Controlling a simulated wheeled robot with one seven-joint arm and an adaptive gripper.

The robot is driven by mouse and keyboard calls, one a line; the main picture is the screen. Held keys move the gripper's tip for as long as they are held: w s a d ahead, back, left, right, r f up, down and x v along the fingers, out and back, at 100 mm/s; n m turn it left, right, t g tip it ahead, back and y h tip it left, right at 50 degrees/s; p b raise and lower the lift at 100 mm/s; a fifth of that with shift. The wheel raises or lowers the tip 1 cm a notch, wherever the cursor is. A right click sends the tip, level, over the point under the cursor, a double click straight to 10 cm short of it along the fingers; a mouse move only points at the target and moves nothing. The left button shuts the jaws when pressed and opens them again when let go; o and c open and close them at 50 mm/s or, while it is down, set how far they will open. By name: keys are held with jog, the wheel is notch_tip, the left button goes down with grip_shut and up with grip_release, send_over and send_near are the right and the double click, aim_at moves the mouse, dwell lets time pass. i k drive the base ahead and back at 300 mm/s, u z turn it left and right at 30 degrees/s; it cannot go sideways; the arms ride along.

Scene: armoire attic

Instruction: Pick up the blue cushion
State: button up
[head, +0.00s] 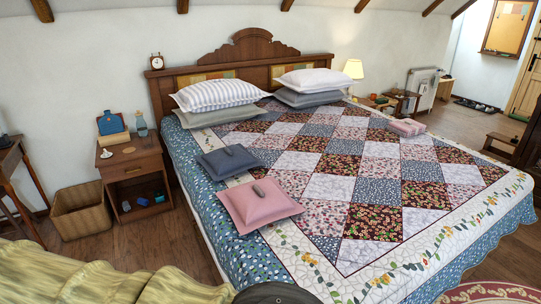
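The blue cushion (231,166) is a dark slate-blue square lying flat on the left side of the bed (338,200). It has a small dark tab or handle on its top. A pink cushion (262,209) with a similar grey tab lies just in front of it, nearer to me, close to the bed's left edge. My gripper is not in view. A dark rounded part, probably of my arm, shows at the bottom edge, and no fingers can be seen.
Striped and white pillows (309,79) lie over grey ones at the headboard (234,65). A nightstand (133,171) and a wicker basket (82,210) stand left of the bed. Yellow-green fabric (100,275) fills the lower left. Folded pink cloth (407,127) lies at the bed's far right.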

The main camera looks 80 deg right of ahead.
aim_at(224, 163)
jog(key=z, duration=0.95)
jog(key=i, duration=2.6)
jog(key=z, duration=0.75)
jog(key=i, duration=1.1)
jog(key=z, duration=2)
